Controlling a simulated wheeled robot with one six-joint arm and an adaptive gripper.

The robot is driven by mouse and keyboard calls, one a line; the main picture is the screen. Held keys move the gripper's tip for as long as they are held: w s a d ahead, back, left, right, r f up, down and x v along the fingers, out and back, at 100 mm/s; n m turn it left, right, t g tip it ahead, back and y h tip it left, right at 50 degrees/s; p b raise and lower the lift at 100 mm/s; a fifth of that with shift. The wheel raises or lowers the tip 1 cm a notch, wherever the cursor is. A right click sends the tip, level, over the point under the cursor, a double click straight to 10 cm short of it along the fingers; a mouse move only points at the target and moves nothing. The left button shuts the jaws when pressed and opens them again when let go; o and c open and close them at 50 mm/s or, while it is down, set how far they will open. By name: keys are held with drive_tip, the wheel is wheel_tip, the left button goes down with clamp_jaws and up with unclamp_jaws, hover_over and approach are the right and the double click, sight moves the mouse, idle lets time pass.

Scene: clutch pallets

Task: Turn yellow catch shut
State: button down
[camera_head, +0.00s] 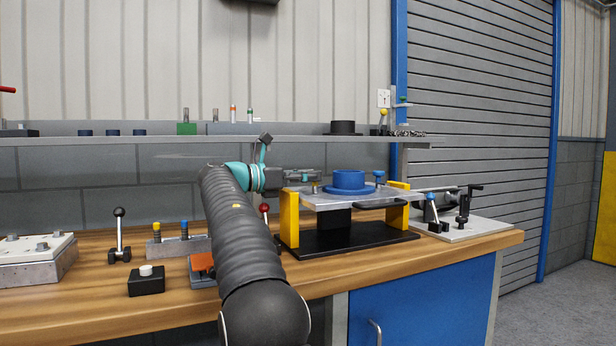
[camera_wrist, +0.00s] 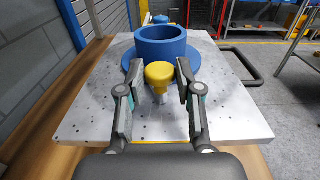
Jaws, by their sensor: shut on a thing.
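The yellow catch (camera_wrist: 159,74) is a round knob on a short metal stem at the near edge of the metal plate (camera_wrist: 85,115). In the head view the yellow catch (camera_head: 315,187) shows small at the plate's left end. My gripper (camera_wrist: 159,80) has one finger on each side of the knob and is shut on it. In the head view my gripper (camera_head: 308,177) reaches in from the left, level with the knob. A blue flanged ring (camera_wrist: 161,46) sits on the plate just behind the catch. A blue catch (camera_head: 379,176) stands at the plate's far end.
The plate rests on yellow supports (camera_head: 290,218) over a black base (camera_head: 350,238) on the wooden bench (camera_head: 180,308). A dark handle (camera_wrist: 240,66) sticks out from the plate's side. A clamp fixture (camera_head: 455,222) stands at right; a shelf (camera_head: 200,141) runs behind my arm.

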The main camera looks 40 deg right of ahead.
drive_tip(key=shift+w+d+m+g+y, duration=0.15)
drive_tip(key=shift+m+g+y, duration=0.35)
drive_tip(key=shift+m+g, duration=0.65)
drive_tip(key=shift+n+g, duration=0.25)
drive_tip(key=c, duration=0.8)
unclamp_jaws()
drive_tip(key=shift+s+n+t+h, duration=0.2)
drive_tip(key=shift+n+t+h, duration=0.2)
drive_tip(key=shift+n+t, duration=0.6)
